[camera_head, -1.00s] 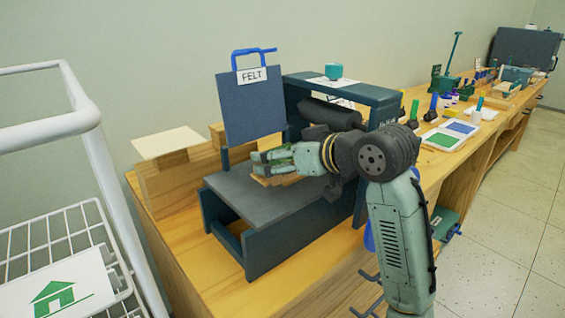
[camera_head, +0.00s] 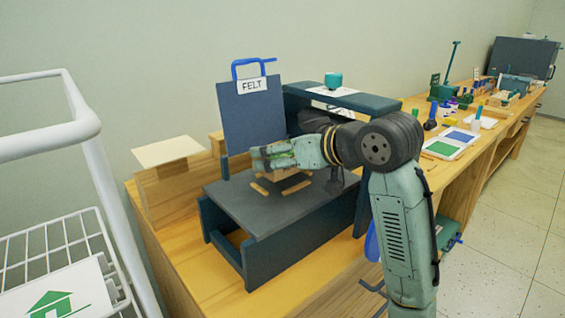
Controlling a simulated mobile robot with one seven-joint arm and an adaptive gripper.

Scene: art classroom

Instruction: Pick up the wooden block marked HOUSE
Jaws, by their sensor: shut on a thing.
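My gripper (camera_head: 268,157) reaches in from the right over the dark press bed (camera_head: 235,195). It is shut on a small wooden block (camera_head: 287,173), which shows just below the fingers. The fingers and wrist hide most of the block, and no HOUSE marking can be read from here. The block seems to be held a little above the bed. Short wooden strips (camera_head: 296,188) lie on the bed under and beside it.
A dark board labelled FELT (camera_head: 250,118) hangs upright behind my gripper. The press crossbeam (camera_head: 340,97) carries a teal cup (camera_head: 333,79). A white wire rack (camera_head: 60,245) stands at left. The front-left of the bed is bare.

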